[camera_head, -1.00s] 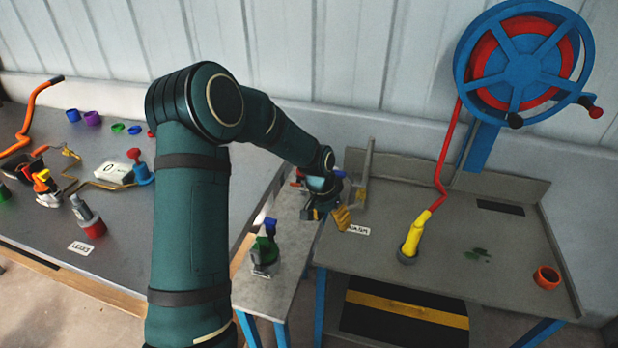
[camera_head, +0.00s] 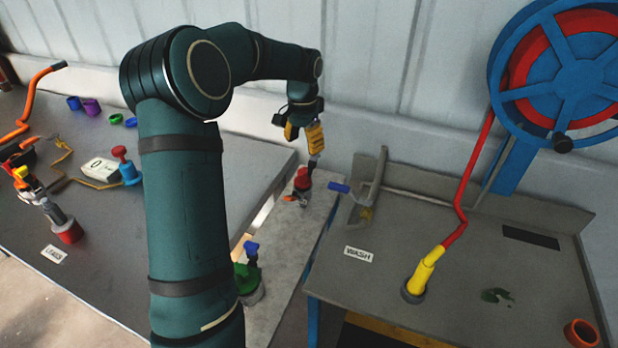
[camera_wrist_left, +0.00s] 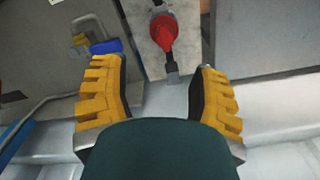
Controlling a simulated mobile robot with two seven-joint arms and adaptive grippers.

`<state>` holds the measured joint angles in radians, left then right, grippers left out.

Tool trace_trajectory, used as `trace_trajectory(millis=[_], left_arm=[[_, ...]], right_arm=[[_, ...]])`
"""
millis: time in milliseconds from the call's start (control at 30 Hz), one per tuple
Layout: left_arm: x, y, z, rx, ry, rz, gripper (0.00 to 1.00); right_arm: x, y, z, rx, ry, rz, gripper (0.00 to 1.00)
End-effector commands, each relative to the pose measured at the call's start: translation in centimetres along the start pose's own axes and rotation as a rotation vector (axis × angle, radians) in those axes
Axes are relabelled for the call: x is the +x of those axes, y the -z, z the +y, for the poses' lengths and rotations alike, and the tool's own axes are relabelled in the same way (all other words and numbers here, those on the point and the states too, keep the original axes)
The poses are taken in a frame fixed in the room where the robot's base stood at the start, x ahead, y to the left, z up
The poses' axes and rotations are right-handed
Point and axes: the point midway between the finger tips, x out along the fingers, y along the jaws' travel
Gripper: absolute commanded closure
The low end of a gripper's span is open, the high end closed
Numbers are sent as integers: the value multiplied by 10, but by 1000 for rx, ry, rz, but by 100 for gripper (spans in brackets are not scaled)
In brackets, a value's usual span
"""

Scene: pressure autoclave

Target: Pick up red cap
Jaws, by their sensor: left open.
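A red cap-like piece (camera_head: 302,181) stands at the far end of the narrow grey bench, with a dark stem rising from it. The red piece also shows in the left wrist view (camera_wrist_left: 164,33), beyond the fingertips and between them. My left gripper (camera_head: 303,138) is above it, pointing down, with yellow fingers. The fingers are spread wide with nothing between them, as the left wrist view also shows (camera_wrist_left: 158,75). Whether the stem's top touches a finger is hard to tell in the head view. My right gripper is not in view.
A green piece with a blue top (camera_head: 250,275) stands nearer on the same bench. A blue-handled grey fixture (camera_head: 376,185) is at right, by the WASH label (camera_head: 358,254). The left table (camera_head: 110,270) holds several coloured parts. A corrugated wall is close behind.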

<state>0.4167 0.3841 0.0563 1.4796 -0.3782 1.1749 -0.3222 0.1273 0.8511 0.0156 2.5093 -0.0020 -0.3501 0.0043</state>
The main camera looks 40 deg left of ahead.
Motion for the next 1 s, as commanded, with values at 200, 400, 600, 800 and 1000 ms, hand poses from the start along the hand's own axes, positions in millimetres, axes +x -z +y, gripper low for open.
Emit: trace_trajectory(millis=[200,400,600,800,1000], left_arm=[[46,0,0,-1,-2,-3,39],[68,0,0,0,-1,-1,39],[77,1,-1,0,-1,0,39],[103,5,-7,-1,-3,-2,39],[124,5,-7,0,-1,-1,39]], right_arm=[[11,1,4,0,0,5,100],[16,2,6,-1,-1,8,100],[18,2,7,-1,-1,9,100],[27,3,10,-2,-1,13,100],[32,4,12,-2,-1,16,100]])
